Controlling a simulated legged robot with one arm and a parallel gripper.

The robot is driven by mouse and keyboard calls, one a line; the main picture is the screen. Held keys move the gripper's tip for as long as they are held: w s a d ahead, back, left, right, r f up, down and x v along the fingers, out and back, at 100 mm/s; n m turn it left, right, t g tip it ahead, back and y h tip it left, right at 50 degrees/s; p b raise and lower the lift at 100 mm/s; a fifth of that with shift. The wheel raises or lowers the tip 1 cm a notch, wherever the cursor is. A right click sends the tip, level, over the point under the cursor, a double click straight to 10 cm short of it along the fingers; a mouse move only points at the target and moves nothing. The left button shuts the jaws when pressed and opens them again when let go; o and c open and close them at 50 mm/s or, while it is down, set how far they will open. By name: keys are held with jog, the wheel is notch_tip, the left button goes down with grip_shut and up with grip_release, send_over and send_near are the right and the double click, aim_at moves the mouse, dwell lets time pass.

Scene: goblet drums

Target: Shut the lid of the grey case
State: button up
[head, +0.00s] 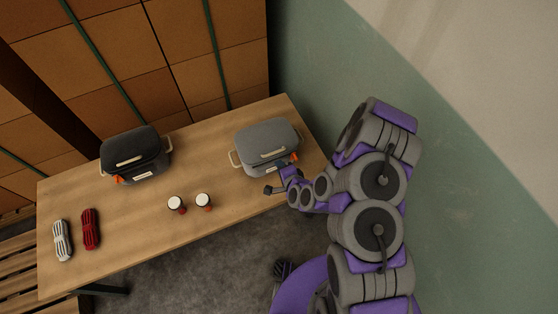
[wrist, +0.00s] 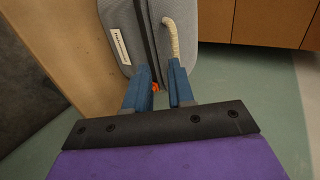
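The grey case (head: 266,136) stands at the right end of the wooden table. Its lid lies over the body with a pale handle in front. I cannot tell whether the lid is fully shut. My gripper (head: 278,180) is at the case's front right, close to an orange latch. In the wrist view, the grey case (wrist: 128,25) appears turned on its side, with a dark seam and a rope-like handle (wrist: 171,38). My gripper (wrist: 160,82) has its two blue fingers apart, with the orange latch (wrist: 155,86) showing between them. I cannot tell whether they touch the case.
A black case (head: 135,148) stands on the table (head: 225,225) at the left. Two small cups, white and red (head: 176,204) (head: 204,201), stand at the middle front. White (head: 62,240) and red (head: 90,229) bundles lie at the left end. A green wall (head: 310,90) is at the right.

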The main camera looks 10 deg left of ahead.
jog(key=p+v, duration=1)
jog(key=p, duration=0.1)
jog(key=shift+p, duration=0.3)
jog(key=shift+a, duration=0.1)
dwell(0.3)
jog(key=w+d+r+n+g+h+b, duration=0.1)
jog(key=w+d+r+n+g+b, duration=0.2)
jog(key=w+r+n+g+b, duration=0.25)
jog(key=s+d+r+n+g+h+b, duration=0.1)
jog(key=s+d+r+n+h+b, duration=0.25)
jog(key=d+r, duration=0.6)
jog(key=s+d+r+n+g+h+b, duration=0.1)
jog(key=s+d+r+g, duration=0.1)
jog(key=s+r, duration=0.6)
jog(key=s+d+r+n+g+h+b, duration=0.1)
jog(key=s+d+r+g+b, duration=0.1)
jog(key=s+r, duration=0.7)
jog(key=s, duration=0.7)
jog(key=shift+s+d+g, duration=0.3)
jog(key=shift+s+g, duration=0.05)
